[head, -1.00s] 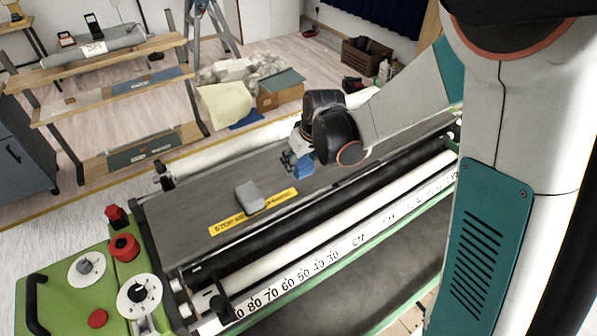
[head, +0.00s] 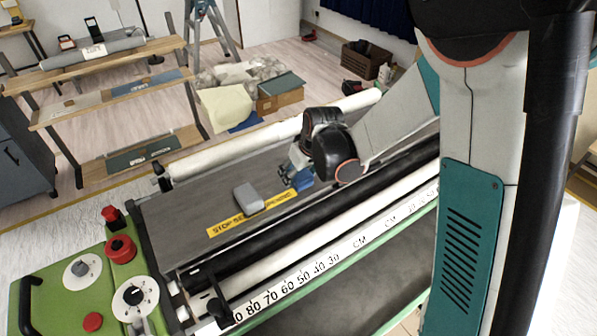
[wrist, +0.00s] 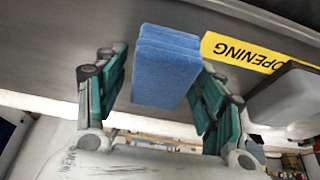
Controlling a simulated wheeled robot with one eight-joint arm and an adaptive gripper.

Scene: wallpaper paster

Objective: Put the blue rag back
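The blue rag (head: 303,180), a folded block, is on the dark table of the machine (head: 185,205), beyond the yellow warning strip. My gripper (head: 294,170) is at the rag. In the wrist view the rag (wrist: 166,68) shows between the two teal and grey fingers of my gripper (wrist: 163,95). The fingers are spread, with a narrow gap visible on the rag's left side. Whether the right finger touches it I cannot tell. The rag's underside is hidden.
A grey block (head: 249,198) sits on the yellow strip (head: 222,228), close to the rag. White rollers (head: 255,262) run along the machine's front. Green controls with red knobs (head: 120,248) stand at its left end. A wooden shelf (head: 100,62) stands at the back left.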

